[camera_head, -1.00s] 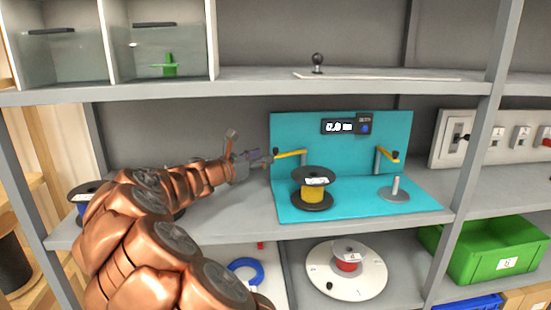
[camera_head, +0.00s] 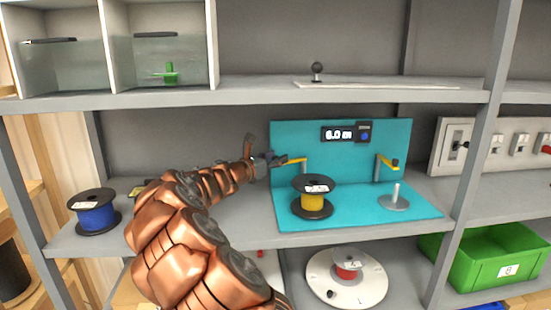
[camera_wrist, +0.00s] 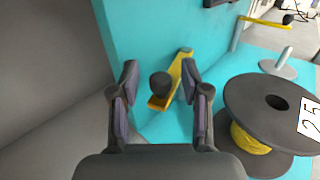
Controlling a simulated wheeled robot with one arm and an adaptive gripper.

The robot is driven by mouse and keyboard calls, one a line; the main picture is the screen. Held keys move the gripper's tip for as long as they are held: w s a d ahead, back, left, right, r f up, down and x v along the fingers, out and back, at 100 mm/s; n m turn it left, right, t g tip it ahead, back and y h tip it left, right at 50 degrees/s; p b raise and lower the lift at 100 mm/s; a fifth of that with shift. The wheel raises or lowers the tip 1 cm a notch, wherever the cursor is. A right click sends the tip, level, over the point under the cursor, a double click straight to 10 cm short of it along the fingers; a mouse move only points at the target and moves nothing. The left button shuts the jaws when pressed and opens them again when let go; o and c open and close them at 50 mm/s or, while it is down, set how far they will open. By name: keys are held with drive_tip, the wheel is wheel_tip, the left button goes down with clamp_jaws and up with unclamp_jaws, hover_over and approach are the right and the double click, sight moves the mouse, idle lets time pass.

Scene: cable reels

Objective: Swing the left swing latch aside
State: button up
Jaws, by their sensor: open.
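The left swing latch (camera_head: 294,161) is a yellow bar on a post at the left of the teal station, above the yellow reel (camera_head: 313,197). In the wrist view the latch (camera_wrist: 180,70) ends in a dark round knob (camera_wrist: 161,84). My gripper (camera_head: 274,158) is open at the left end of the latch. In the wrist view its fingers (camera_wrist: 159,80) stand on either side of the knob, with a gap to the left finger. The right finger is close to the yellow bar; I cannot tell if it touches.
The black-flanged yellow reel (camera_wrist: 262,115) sits close to the right finger. The right swing latch (camera_head: 388,162) and an empty spindle (camera_head: 395,197) are on the teal base (camera_head: 350,212). A blue reel (camera_head: 96,212) stands at the shelf's left. The upper shelf (camera_head: 250,92) is overhead.

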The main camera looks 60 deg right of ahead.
drive_tip(key=shift+d, duration=0.1)
drive_tip(key=shift+c, duration=0.3)
clamp_jaws()
idle(0.4)
